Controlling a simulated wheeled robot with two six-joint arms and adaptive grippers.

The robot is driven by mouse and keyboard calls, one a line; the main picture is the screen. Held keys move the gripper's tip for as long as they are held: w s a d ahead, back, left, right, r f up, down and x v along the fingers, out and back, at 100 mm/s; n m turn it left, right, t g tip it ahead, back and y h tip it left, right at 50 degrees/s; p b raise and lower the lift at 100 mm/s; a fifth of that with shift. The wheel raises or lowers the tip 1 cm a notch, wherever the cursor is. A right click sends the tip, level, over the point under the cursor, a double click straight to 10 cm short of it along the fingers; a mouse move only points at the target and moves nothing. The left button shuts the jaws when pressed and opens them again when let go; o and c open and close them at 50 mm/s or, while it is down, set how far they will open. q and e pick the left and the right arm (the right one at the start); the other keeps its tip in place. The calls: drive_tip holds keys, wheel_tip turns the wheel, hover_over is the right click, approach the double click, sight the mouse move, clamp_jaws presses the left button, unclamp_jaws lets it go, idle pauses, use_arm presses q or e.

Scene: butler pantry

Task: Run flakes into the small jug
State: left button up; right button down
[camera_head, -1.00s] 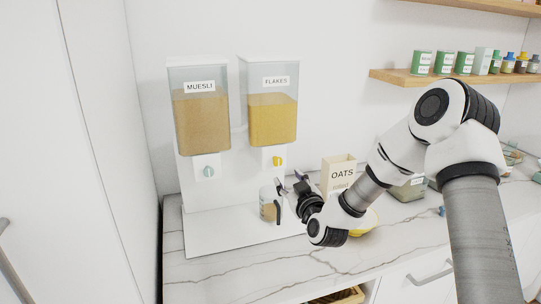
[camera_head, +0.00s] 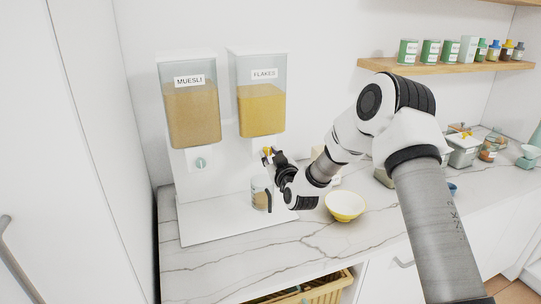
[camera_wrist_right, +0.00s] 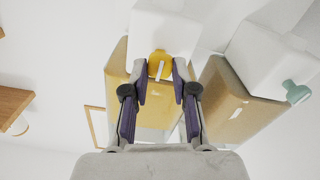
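The flakes dispenser (camera_head: 262,108), labelled FLAKES, hangs right of the muesli dispenser (camera_head: 192,115). Its yellow knob (camera_wrist_right: 158,66) shows between my right gripper's fingertips in the right wrist view. The small jug (camera_head: 260,196), clear with a dark handle, stands upright on the white base below the flakes outlet. Its lower part looks tan; I cannot tell whether this is contents. My right gripper (camera_head: 271,157) is at the knob above the jug. Its fingers (camera_wrist_right: 160,74) straddle the knob, apart, with small gaps visible. The left gripper is out of view.
A yellow bowl (camera_head: 345,207) sits on the marble counter right of the jug, near my arm. A box (camera_head: 322,165) is mostly hidden behind my arm. A shelf (camera_head: 440,68) with tins is at upper right. A basket (camera_head: 315,290) shows below the counter.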

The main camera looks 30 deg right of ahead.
idle(0.3)
drive_tip(key=m+b, duration=0.2)
drive_tip(key=b, duration=0.1)
drive_tip(key=shift+f+m, duration=0.2)
drive_tip(key=shift+m, duration=0.1)
drive_tip(key=m+b, duration=0.2)
drive_tip(key=shift+d+b, duration=0.1)
drive_tip(key=shift+b, duration=0.2)
drive_tip(key=shift+r+m+b, duration=0.2)
drive_tip(key=shift+m+b, duration=0.15)
drive_tip(key=shift+m, duration=0.45)
